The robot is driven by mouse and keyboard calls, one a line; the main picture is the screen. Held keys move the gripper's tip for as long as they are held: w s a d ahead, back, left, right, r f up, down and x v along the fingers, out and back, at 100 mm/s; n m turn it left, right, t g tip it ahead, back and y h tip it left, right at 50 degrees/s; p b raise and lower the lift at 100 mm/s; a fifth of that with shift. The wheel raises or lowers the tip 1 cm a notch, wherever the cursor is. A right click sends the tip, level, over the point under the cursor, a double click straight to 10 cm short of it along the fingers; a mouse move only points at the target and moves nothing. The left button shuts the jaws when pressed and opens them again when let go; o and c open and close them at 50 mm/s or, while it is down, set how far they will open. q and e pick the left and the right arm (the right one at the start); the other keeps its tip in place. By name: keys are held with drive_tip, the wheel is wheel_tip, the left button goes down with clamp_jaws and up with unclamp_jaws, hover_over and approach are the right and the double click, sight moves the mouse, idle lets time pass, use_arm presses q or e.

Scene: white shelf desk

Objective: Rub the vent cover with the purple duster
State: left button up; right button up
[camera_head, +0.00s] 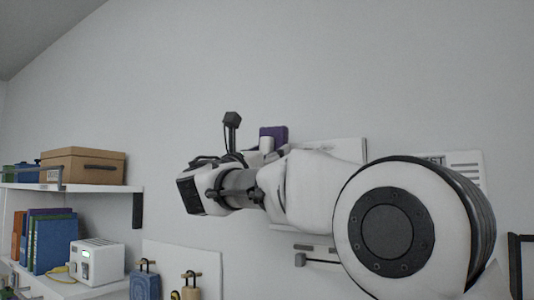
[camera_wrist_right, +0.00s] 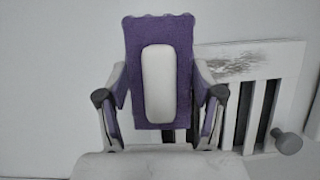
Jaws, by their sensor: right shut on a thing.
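The purple duster (camera_wrist_right: 160,30) has a pale oblong grip on its back and stands upright between the fingers of my right gripper (camera_wrist_right: 160,88), which is shut on it. In the head view a piece of the duster (camera_head: 273,132) shows above my right arm, which hides most of the gripper. The white vent cover (camera_wrist_right: 291,68) has slats, a round grey knob and a dark smudge on its upper part. The duster overlaps its left side in the wrist view; I cannot tell whether they touch. In the head view the vent cover (camera_head: 350,147) is partly behind my arm.
A shelf (camera_head: 65,187) at left carries a cardboard box (camera_head: 83,166). Books (camera_head: 54,240) and a white device (camera_head: 97,262) stand below. Padlocks (camera_head: 145,280) hang on a white panel at bottom. A printed sign (camera_head: 468,168) is on the wall at right. The upper wall is bare.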

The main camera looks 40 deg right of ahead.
drive_tip(key=shift+w+d, duration=0.25)
drive_tip(key=shift+d, duration=0.45)
